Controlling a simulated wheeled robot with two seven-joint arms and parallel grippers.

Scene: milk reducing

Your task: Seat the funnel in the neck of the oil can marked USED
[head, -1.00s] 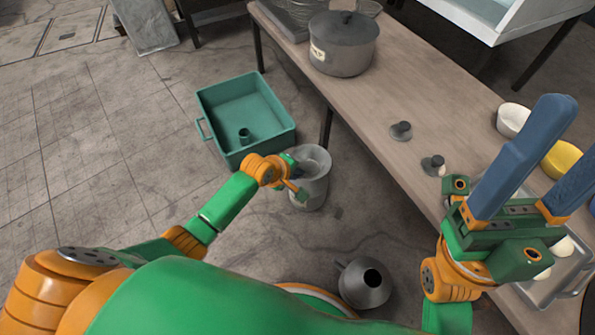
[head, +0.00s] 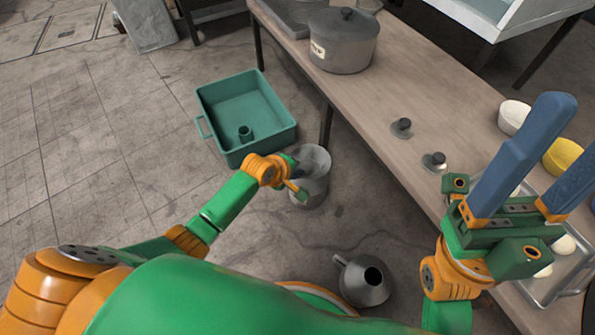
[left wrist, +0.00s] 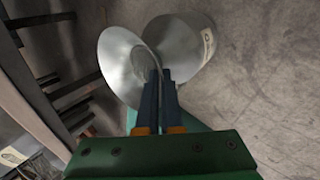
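My left gripper (head: 297,178) is low beside the table, at a grey metal can (head: 316,190) standing on the floor. In the left wrist view its blue fingers (left wrist: 160,78) are close together on the wall of a shiny funnel (left wrist: 120,62). The funnel's wide mouth is tilted and overlaps the can (left wrist: 190,38) in that view. A pale label with unclear lettering shows on the can's side. I cannot tell whether the funnel's spout is in the can's neck, as both are hidden. My right gripper (head: 548,165) is open and empty above the table's near right part.
A grey can with a spout and dark opening (head: 364,282) stands on the floor at front. A green crate (head: 270,140) stands behind the left gripper. The table (head: 455,120) carries a grey pot (head: 342,50), two dark-knobbed pieces, a metal tray (head: 572,285), and white and yellow bowls.

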